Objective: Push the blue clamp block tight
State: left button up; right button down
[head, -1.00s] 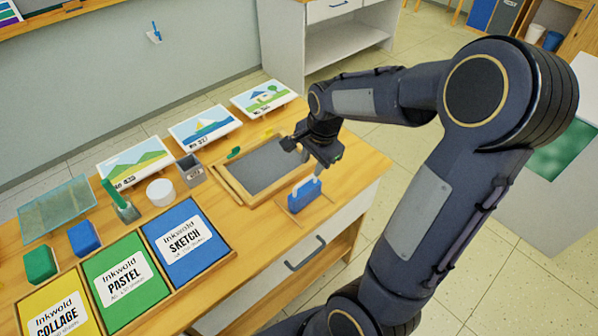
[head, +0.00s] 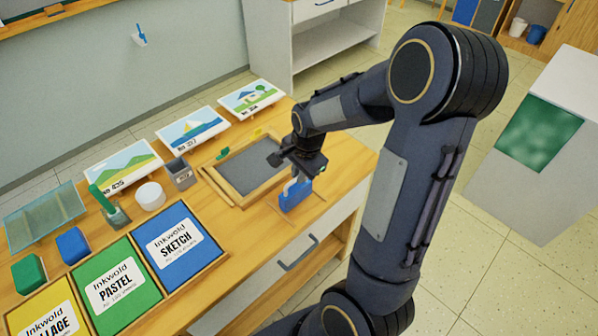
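The blue clamp block (head: 296,196) stands on the wooden table near its front right edge, beside a wood-framed dark panel (head: 250,168). My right gripper (head: 290,170) is directly above the block, pointing down, with its fingers at the block's pale top part. The wrist hides part of the fingers. I cannot tell whether they touch the block or how far apart they are. My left gripper is not in view.
Blue, green and yellow labelled pads (head: 170,243) lie in a wooden tray at the front left. A drawer handle (head: 298,254) juts from the table front.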

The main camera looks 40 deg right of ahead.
jog(key=w, duration=0.6)
jog(key=shift+a, duration=0.25)
jog(key=shift+r, duration=0.1)
jog(key=c, duration=1.5)
grip_release()
jog(key=shift+w, duration=0.1)
notch_tip(320, 180, up, 8)
jog(key=s, duration=0.1)
jog(key=shift+s+f, duration=0.2)
jog(key=shift+s, duration=0.15)
